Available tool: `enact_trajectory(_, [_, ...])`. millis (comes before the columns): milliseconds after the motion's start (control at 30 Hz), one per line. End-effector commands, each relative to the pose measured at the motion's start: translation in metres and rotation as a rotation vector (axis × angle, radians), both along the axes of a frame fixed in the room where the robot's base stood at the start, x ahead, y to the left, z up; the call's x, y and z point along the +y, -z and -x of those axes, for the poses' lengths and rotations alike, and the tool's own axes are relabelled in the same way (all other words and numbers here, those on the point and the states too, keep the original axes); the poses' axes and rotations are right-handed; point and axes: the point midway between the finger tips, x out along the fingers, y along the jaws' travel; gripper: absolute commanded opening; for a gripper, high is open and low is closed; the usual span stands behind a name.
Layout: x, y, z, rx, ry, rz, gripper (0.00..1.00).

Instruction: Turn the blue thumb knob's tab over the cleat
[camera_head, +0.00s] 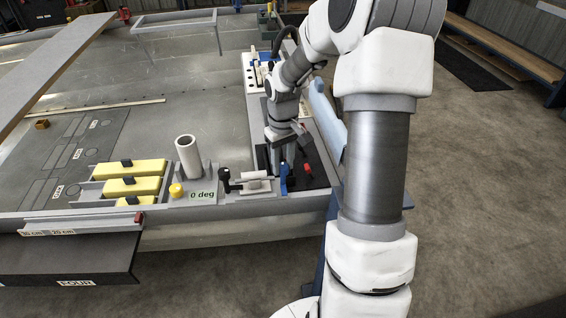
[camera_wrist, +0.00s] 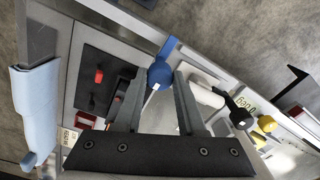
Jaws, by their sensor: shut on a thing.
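The blue thumb knob (camera_wrist: 159,74) is round, with a pale line on its near side, and sits between the two finger ends of my gripper (camera_wrist: 160,82) in the wrist view. A blue tab-like piece (camera_wrist: 169,47) shows just beyond it. In the head view my gripper (camera_head: 285,160) points down at the bench's front right corner, close to an upright blue piece (camera_head: 283,180). The fingers are shut on the knob and partly hide it. A white roller (camera_wrist: 208,97) with a black end lies just right of the fingers. I cannot tell which part is the cleat.
A black panel with a red piece (camera_wrist: 98,76) lies left of the fingers. A white upright tube (camera_head: 188,157), a yellow knob (camera_head: 176,190) and yellow blocks (camera_head: 134,167) stand left along the bench. A light-blue roll (camera_head: 325,120) hangs at the right edge.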

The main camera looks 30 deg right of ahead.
Motion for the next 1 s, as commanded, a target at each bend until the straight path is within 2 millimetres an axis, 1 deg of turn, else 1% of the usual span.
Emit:
enact_trajectory(167, [0.0,-0.0011,-0.0002,0.0,0.052,0.001,0.0])
enact_trajectory(367, [0.0005,-0.0018,-0.0001,0.001,0.181,0.001,0.0])
enact_trajectory(1000, [0.0005,-0.0024,-0.0002,0.001,0.782,0.001,0.0])
